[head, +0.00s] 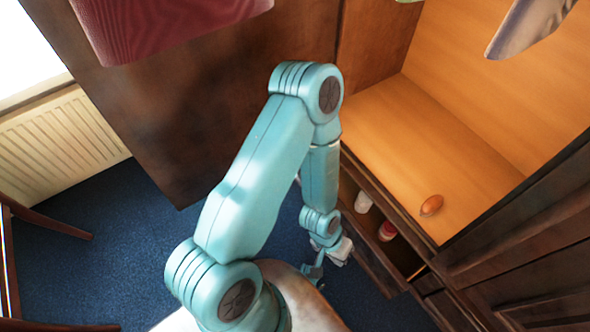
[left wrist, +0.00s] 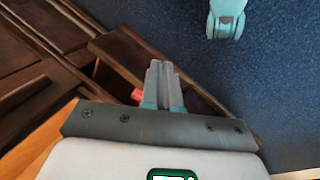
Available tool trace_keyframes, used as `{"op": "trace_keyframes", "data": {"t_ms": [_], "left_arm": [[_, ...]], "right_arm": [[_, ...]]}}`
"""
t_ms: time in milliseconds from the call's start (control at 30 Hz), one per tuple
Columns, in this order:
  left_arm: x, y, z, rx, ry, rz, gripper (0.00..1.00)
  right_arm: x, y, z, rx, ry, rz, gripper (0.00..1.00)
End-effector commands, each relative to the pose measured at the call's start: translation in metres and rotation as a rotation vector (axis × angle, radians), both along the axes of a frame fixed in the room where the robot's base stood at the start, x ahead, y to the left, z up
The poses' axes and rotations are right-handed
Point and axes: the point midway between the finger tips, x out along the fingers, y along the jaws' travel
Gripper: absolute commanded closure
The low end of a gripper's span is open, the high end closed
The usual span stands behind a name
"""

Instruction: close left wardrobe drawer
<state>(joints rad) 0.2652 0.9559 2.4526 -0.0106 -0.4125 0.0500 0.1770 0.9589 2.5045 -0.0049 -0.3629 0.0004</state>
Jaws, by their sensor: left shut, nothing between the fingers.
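The left wardrobe drawer (head: 376,264) is dark wood and stands pulled out at the foot of the wardrobe, its inside showing. A white item (head: 363,202) and a red-and-white item (head: 387,231) lie in it. My left gripper (head: 316,272) is low, just outside the drawer's front side, over the blue floor. In the left wrist view its fingers (left wrist: 163,75) are shut together and empty, in front of the drawer's wooden panel (left wrist: 128,52). A red bit (left wrist: 136,95) shows beside them. I cannot tell whether they touch the drawer.
The wardrobe's orange-brown floor (head: 430,150) holds a small orange-brown object (head: 431,205). A big dark door (head: 190,110) stands open at left. Clothes (head: 160,20) hang above. A radiator (head: 60,145) and wooden furniture legs stand at far left. Blue carpet (head: 120,260) is clear between.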

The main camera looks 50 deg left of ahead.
Motion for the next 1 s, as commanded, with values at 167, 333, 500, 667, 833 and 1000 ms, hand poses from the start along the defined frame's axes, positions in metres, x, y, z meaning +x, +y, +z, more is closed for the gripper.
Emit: {"op": "trace_keyframes", "data": {"t_ms": [167,333,500,667,833,1000], "left_arm": [[0.049,0.083,-0.016,0.051,-0.104,0.352,1.00],[0.071,0.201,-0.030,0.133,-0.231,0.734,1.00],[0.058,0.307,-0.033,0.222,-0.347,1.026,1.00],[0.052,0.338,-0.036,0.249,-0.384,1.106,1.00],[0.064,0.345,-0.058,0.249,-0.385,1.105,1.00],[0.083,0.357,-0.089,0.249,-0.384,1.104,1.00]], "right_arm": [[0.001,0.000,0.004,0.000,-0.002,0.000,0.57],[0.000,0.000,0.004,0.000,-0.001,0.001,0.57],[0.000,0.000,0.004,0.000,-0.001,0.001,0.57],[0.000,0.000,0.002,0.000,-0.001,0.001,0.57],[0.000,0.000,-0.009,0.000,-0.001,0.001,0.57],[0.000,0.000,-0.023,0.000,-0.001,0.001,0.57]]}}
